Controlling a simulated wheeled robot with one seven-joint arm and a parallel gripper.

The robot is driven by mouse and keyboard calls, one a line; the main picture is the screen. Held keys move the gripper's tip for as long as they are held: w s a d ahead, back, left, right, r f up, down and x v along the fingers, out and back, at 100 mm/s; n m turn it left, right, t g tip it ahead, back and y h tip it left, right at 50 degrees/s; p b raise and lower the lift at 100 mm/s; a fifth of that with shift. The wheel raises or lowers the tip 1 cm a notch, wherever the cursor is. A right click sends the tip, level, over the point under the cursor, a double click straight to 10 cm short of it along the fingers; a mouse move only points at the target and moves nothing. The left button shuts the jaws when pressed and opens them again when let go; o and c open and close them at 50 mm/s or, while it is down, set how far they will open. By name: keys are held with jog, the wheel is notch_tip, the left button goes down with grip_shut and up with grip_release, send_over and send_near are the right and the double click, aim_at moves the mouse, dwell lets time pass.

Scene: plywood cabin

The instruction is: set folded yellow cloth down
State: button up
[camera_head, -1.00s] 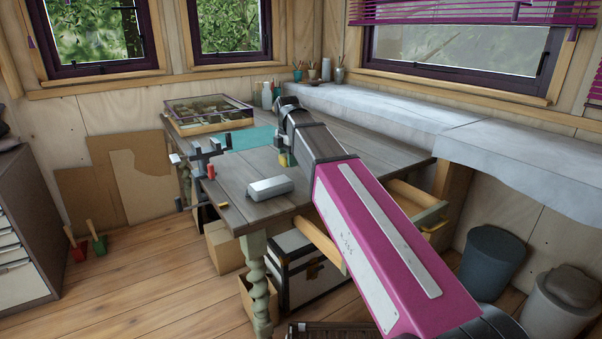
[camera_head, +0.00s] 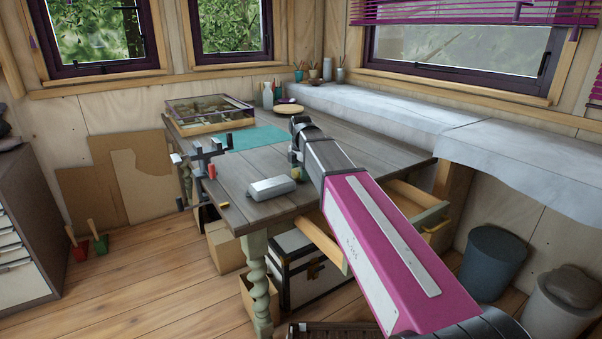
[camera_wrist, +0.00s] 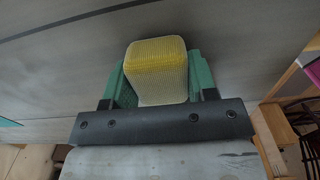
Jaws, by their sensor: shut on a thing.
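The folded yellow cloth (camera_wrist: 157,68) is a small, thick block with a pale, mesh-like near face. It is between the green fingers of my gripper (camera_wrist: 160,84) in the wrist view, and the gripper is shut on it. The grey wooden table top (camera_wrist: 60,70) fills the view behind it. In the head view my gripper (camera_head: 296,160) is over the right part of the table, and the cloth is mostly hidden by my arm. I cannot tell whether the cloth touches the table.
A grey metal block (camera_head: 271,188) lies near the table's front edge, left of my gripper. A teal mat (camera_head: 258,138), a glass-topped case (camera_head: 208,113) and a round plate (camera_head: 289,109) are farther back. An open drawer (camera_head: 415,212) juts out at right. Bare table lies between mat and block.

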jog(key=o, duration=0.9)
jog(key=shift+f, duration=0.1)
notch_tip(320, 180, up, 12)
dwell(0.4)
